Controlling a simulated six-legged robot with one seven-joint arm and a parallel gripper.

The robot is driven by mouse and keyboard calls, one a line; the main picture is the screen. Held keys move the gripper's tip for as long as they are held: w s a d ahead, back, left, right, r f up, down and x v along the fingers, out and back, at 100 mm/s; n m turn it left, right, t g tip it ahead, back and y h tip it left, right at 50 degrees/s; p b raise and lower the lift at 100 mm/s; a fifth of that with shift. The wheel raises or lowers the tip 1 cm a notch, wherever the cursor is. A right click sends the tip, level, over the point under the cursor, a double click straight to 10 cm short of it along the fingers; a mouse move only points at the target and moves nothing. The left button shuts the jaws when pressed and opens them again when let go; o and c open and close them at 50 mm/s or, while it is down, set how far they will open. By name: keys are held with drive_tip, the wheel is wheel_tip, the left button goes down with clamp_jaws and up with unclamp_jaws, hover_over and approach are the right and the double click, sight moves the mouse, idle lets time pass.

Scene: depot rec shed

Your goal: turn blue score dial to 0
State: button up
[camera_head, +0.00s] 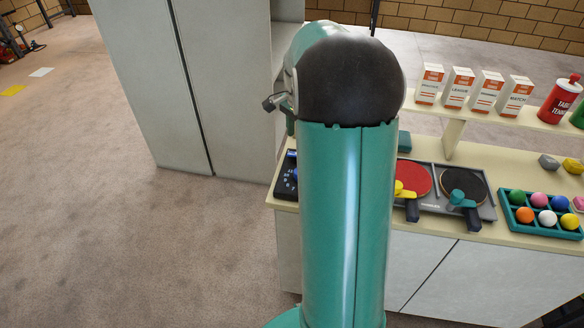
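A dark score panel (285,186) lies at the left end of the cream counter, with small pale marks on its face. A bit of a blue dial (295,174) shows at its right, against the edge of my green arm. My arm stands upright in the middle of the picture and hides the rest of the panel. The dial's pointer and the number it stands at cannot be read. I cannot make out my gripper's fingers; the far end of my arm is hidden behind its own dark rounded joint.
The counter (470,157) holds a tray (488,213) with red and black paddles, and a teal ball rack (507,214). Several boxes (459,88) and a red bottle (560,101) stand on the raised shelf. A tall grey cabinet (140,80) stands behind.

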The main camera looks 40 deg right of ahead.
drive_tip(key=f, duration=1.4)
drive_tip(key=shift+s+d, duration=0.1)
drive_tip(key=shift+d, duration=0.1)
drive_tip(key=shift+r, duration=0.1)
drive_tip(key=c, duration=1)
drive_tip(key=shift+n, duration=0.3)
